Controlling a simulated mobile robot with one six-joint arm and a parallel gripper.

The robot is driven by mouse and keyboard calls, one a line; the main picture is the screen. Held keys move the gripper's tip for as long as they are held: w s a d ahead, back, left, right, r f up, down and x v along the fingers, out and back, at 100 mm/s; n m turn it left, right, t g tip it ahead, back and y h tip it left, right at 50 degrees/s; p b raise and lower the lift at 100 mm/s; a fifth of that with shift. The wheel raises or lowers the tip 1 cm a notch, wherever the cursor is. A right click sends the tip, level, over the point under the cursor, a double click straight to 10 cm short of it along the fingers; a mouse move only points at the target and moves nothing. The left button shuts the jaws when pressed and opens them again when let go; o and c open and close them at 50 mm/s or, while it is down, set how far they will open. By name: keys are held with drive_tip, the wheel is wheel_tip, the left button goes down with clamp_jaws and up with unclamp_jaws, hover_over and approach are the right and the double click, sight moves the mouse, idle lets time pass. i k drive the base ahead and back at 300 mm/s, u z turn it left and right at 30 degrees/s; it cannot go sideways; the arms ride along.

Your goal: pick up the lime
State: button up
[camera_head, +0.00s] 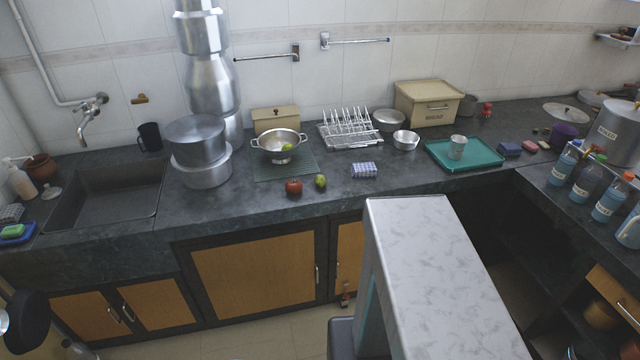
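A small green fruit (321,181), which looks like a lime, lies on the dark stone counter near its front edge. A red round fruit (293,187) sits just left of it, with a narrow gap between them. A metal colander (279,146) stands behind them on a glass-like board and holds a yellow-green fruit (287,147); I cannot tell whether that is a lime or a lemon. My gripper is not visible in this view.
A blue checked box (364,170) lies right of the green fruit. Large steel pots (200,150) stand to the left, and a teal tray (464,155) with a cup to the right. A tall pale marbled block (430,270) rises in the foreground before the counter.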

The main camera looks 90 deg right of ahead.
sight(321, 181)
drive_tip(key=u, duration=0.15)
drive_tip(key=k, duration=0.9)
drive_tip(key=z, duration=0.5)
